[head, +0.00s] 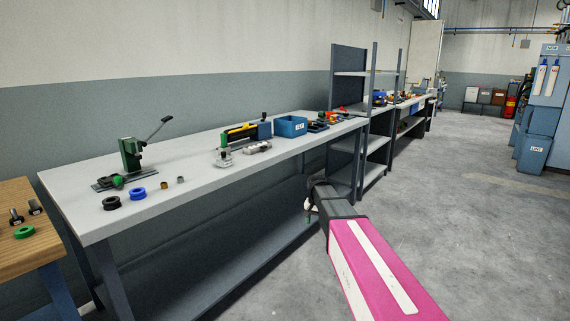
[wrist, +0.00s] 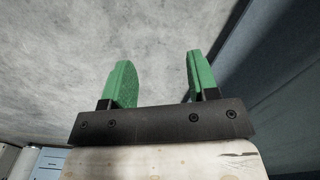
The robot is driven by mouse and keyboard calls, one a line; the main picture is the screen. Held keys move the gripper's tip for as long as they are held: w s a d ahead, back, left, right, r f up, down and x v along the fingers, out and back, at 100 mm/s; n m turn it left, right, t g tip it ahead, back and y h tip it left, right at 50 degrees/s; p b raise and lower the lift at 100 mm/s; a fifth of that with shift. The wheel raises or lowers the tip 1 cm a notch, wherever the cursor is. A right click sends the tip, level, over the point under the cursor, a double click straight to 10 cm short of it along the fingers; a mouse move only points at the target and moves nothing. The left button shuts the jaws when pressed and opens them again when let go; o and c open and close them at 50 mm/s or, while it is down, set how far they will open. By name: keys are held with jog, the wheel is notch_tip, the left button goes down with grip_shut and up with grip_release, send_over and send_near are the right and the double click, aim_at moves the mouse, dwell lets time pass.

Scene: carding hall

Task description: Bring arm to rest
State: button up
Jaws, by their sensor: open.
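My arm (head: 372,268), magenta with white stripes, reaches up from the bottom of the head view and ends in a dark wrist over the aisle beside the long workbench. In the wrist view my gripper (wrist: 158,82) has two green fingers standing well apart with nothing between them. Behind the fingers is grey concrete floor. In the head view the gripper is mostly hidden by the wrist, with only a small part showing at its left, in front of the bench's lower shelf.
The long grey workbench (head: 215,185) runs along the left, carrying a green hand press (head: 132,155), rings and a blue bin (head: 290,126). A wooden table (head: 28,252) stands at the near left. Dark shelving (head: 345,110) stands beyond. The floor (head: 470,220) to the right is clear.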

jog(key=s+d+f+n, duration=0.1)
jog(key=s+d+f, duration=0.2)
jog(key=s, duration=0.9)
jog(key=s+d+f+n, duration=0.2)
jog(key=s+f, duration=0.4)
jog(key=s, duration=0.7)
jog(key=shift+s+d+n, duration=0.15)
jog(key=shift+d+n, duration=0.15)
jog(key=shift+d, duration=0.1)
jog(key=shift+f, duration=0.1)
jog(key=shift+c, duration=0.3)
